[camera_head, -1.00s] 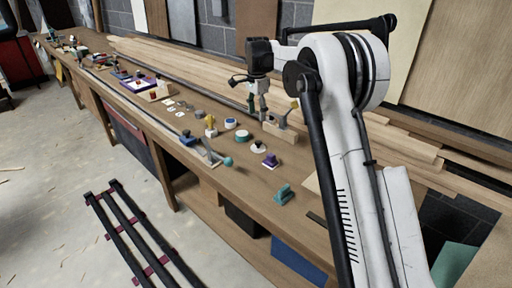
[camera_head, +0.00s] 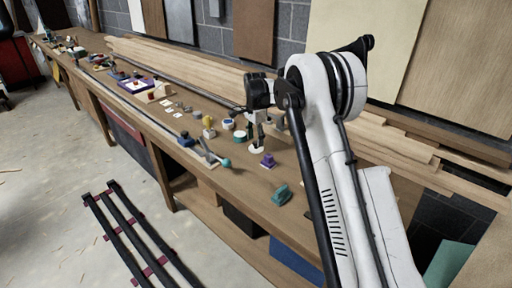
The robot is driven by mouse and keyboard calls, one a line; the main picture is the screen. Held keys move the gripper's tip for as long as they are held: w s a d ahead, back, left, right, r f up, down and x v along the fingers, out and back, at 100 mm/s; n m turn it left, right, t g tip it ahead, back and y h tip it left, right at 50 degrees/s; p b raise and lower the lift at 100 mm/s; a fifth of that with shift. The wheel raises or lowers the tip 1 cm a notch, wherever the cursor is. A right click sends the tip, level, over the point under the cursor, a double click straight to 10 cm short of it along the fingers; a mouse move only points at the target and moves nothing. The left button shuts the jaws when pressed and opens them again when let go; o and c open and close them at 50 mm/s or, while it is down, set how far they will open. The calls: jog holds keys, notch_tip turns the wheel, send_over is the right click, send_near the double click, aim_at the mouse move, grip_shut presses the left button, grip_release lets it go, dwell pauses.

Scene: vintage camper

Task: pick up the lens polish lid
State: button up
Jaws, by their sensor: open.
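My gripper (camera_head: 256,143) points down over the workbench, with its fingers in front of or just over a small white disc (camera_head: 256,150). The disc had a dark knob on top, now covered by the fingers. To its left stand a teal-sided round piece with a pale top (camera_head: 239,136) and a white round piece with a blue side (camera_head: 228,124). I cannot tell which of these small round things is the lens polish lid. My gripper is open, and nothing is seen held in it.
A purple block (camera_head: 267,161) and a green tool (camera_head: 282,196) lie to the right on the bench (camera_head: 240,189). Long boards (camera_head: 180,68) lie along the back.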

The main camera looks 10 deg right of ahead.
jog(key=shift+f, duration=1.45)
jog(key=shift+c, duration=0.2)
grip_shut()
